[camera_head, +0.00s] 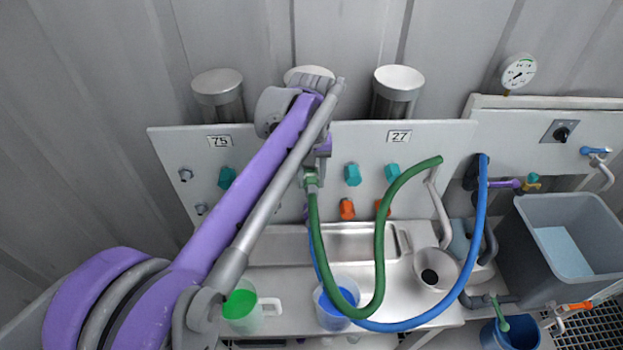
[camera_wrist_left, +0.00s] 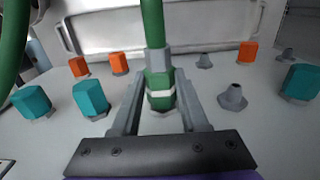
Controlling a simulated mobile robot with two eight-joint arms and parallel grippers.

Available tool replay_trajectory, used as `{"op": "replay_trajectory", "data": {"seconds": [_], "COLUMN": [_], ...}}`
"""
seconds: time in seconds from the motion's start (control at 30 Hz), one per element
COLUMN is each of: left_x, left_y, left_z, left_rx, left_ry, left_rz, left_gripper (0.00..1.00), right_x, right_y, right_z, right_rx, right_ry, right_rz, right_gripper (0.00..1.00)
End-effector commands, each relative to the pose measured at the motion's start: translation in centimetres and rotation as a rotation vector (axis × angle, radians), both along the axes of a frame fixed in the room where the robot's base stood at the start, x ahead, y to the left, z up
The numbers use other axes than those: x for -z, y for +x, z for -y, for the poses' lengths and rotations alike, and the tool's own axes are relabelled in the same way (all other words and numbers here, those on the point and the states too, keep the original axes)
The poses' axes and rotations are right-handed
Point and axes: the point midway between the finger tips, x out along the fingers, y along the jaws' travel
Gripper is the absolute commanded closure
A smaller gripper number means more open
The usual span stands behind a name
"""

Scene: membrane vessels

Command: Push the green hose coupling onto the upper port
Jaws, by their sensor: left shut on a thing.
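The green hose coupling (camera_wrist_left: 160,92) with a pale band sits between the fingers of my left gripper (camera_wrist_left: 158,108), which is shut on it. In the head view my left gripper (camera_head: 318,165) holds the coupling (camera_head: 312,182) close to the panel, with the green hose (camera_head: 379,240) hanging from it. The coupling lines up with the row nearer the wrist camera, and its end hides whatever lies behind it. I cannot tell whether it touches a port. A bare grey port (camera_wrist_left: 233,97) is beside it, and another (camera_wrist_left: 204,61) is in the other row. My right gripper is not in view.
Teal caps (camera_head: 352,174) and orange caps (camera_head: 347,208) stick out of the panel (camera_head: 440,140) close by. Below are a sink (camera_head: 362,243), a jug with green liquid (camera_head: 242,308) and one with blue (camera_head: 336,305). A blue hose (camera_head: 475,245) loops at the right.

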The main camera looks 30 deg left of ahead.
Motion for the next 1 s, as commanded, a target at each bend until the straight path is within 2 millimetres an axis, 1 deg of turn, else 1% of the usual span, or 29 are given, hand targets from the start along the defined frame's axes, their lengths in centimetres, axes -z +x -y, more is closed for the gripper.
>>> {"op": "replay_trajectory", "data": {"seconds": [0.17,0.2,0.37,0.4,0.67,0.77,0.87,1.0], "left_x": [0.0,0.0,0.0,0.0,0.0,-0.6,-2.1,-5.0], "left_y": [0.4,0.4,0.4,0.4,0.4,0.4,0.4,0.4], "left_z": [-0.3,-0.3,-0.3,-0.2,-0.2,-0.2,-0.2,-0.2], "left_rx": [0.000,0.000,0.000,0.000,0.000,0.000,0.000,0.000], "left_ry": [0.000,0.000,0.000,0.000,0.000,0.000,0.000,0.000], "left_rz": [0.000,0.000,0.000,0.000,0.000,0.000,0.000,0.000], "left_gripper": [1.00,0.53,0.24,0.21,0.21,0.21,0.21,0.21], "right_x": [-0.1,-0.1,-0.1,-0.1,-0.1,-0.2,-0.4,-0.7], "right_y": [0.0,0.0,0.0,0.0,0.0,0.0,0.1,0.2], "right_z": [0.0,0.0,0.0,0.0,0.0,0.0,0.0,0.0], "right_rx": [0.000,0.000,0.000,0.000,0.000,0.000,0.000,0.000], "right_ry": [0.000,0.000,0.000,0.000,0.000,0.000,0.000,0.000], "right_rz": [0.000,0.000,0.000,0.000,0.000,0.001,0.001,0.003], "right_gripper": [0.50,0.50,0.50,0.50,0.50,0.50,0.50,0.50]}}
